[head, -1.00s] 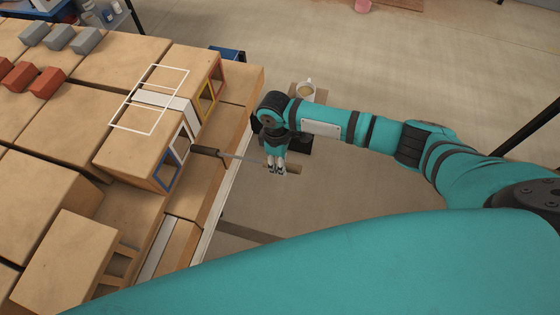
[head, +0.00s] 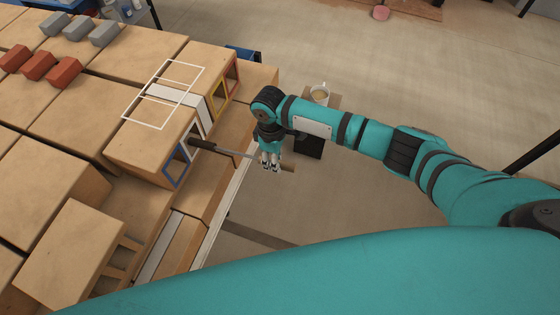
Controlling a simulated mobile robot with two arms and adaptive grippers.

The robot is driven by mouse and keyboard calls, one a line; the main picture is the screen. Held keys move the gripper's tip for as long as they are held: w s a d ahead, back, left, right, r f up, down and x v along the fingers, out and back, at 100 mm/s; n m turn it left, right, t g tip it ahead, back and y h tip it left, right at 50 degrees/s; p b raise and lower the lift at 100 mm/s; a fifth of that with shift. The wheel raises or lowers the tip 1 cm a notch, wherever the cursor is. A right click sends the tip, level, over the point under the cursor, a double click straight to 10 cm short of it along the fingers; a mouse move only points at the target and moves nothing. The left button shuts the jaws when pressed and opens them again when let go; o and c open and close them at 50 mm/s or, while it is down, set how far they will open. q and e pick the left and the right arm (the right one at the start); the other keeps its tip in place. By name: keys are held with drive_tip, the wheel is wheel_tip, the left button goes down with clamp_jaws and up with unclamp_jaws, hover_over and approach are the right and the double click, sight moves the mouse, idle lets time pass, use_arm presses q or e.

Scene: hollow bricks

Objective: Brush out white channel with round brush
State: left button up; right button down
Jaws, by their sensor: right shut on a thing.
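The brick with the channels (head: 142,143) has coloured frames around its openings. The white-framed channel (head: 197,128) lies between the blue one (head: 176,168) and the yellow one (head: 216,101). The round brush has a dark head (head: 203,144), a thin rod and a brown handle (head: 288,167). Its tip is at the white-framed opening and overlaps its lower edge in the picture; how far it is inside I cannot tell. My right gripper (head: 270,164) is shut on the brush near the handle, off the table's edge. My left gripper is not in view.
A red-framed opening (head: 232,74) is farthest back. White outlines and a white strip (head: 175,94) mark the brick's top. Red blocks (head: 38,66) and grey blocks (head: 78,27) sit at the back left.

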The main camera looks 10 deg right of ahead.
sight(241, 154)
drive_tip(key=shift+w+a+b, duration=0.45)
drive_tip(key=shift+w+a, duration=0.25)
drive_tip(key=shift+a, duration=0.35)
drive_tip(key=shift+w+a+f+b, duration=0.1)
drive_tip(key=shift+w+a+b, duration=0.35)
drive_tip(key=shift+a, duration=0.2)
drive_tip(key=shift+w+a+b, duration=0.4)
drive_tip(key=shift+a+b, duration=0.05)
drive_tip(key=shift+a, duration=0.15)
drive_tip(key=shift+w+a+b, duration=0.65)
drive_tip(key=shift+a+b, duration=0.25)
drive_tip(key=shift+a, duration=0.05)
drive_tip(key=shift+w+a+b, duration=0.65)
drive_tip(key=shift+a+b, duration=0.25)
drive_tip(key=shift+a, duration=0.05)
drive_tip(key=shift+w+a, duration=0.25)
drive_tip(key=shift+a, duration=0.15)
drive_tip(key=shift+d, duration=0.1)
